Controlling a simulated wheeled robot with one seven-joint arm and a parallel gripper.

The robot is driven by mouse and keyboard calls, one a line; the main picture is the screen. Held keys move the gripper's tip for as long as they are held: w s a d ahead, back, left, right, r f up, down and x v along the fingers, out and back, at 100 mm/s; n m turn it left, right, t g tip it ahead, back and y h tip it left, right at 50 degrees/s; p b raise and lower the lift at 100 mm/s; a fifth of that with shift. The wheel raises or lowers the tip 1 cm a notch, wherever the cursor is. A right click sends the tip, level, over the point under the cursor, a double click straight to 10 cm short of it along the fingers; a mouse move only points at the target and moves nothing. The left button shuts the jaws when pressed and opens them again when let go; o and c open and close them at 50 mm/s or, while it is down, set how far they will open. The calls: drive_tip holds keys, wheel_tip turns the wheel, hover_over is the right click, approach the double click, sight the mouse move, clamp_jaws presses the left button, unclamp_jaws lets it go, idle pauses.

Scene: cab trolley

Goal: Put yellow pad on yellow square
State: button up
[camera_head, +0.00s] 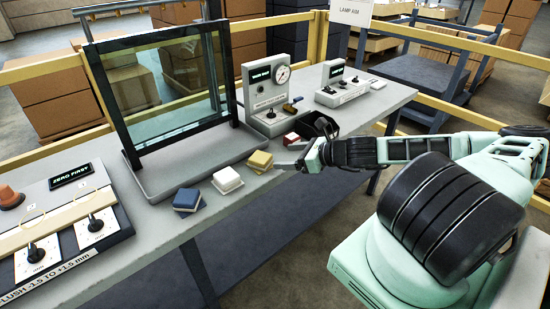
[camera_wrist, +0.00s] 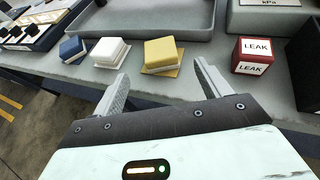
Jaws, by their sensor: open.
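The yellow pad (camera_head: 260,160) lies near the front edge of the grey table, in front of the glass panel's base. It shows in the wrist view (camera_wrist: 161,54) as a yellow block with a thin yellow layer jutting out under its front. I cannot make out a separate yellow square. My gripper (camera_head: 287,157) is open and empty, just right of the yellow pad in the head view. In the wrist view its fingers (camera_wrist: 161,72) spread apart on the near side of the pad, with the pad ahead between them. No contact shows.
A white pad (camera_head: 227,180) and a blue pad (camera_head: 187,200) lie left of the yellow one. A red LEAK block (camera_wrist: 251,55) stands to its right. The glass panel (camera_head: 165,85) rises from a grey tray (camera_head: 160,186). A gauge box (camera_head: 268,95) stands behind.

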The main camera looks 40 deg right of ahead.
drive_tip(key=s+a+n+g+y, duration=0.1)
drive_tip(key=s+a+n+g, duration=0.45)
drive_tip(key=a+n, duration=0.45)
drive_tip(key=s+a+n+g+y, duration=0.1)
drive_tip(key=s+a+n+g, duration=0.5)
drive_tip(key=a+n, duration=0.4)
drive_tip(key=s+a+r+n+h, duration=0.3)
drive_tip(key=s+a+r+n, duration=0.2)
drive_tip(key=r+n, duration=0.2)
drive_tip(key=s+a+r+n+h, duration=0.3)
drive_tip(key=s+a+r+n, duration=0.2)
drive_tip(key=r+n, duration=0.3)
drive_tip(key=s+n, duration=0.1)
drive_tip(key=n, duration=0.2)
drive_tip(key=shift+s+r+n+g+h, duration=0.2)
drive_tip(key=shift+s+n+g+h, duration=0.1)
drive_tip(key=shift+g+h, duration=0.1)
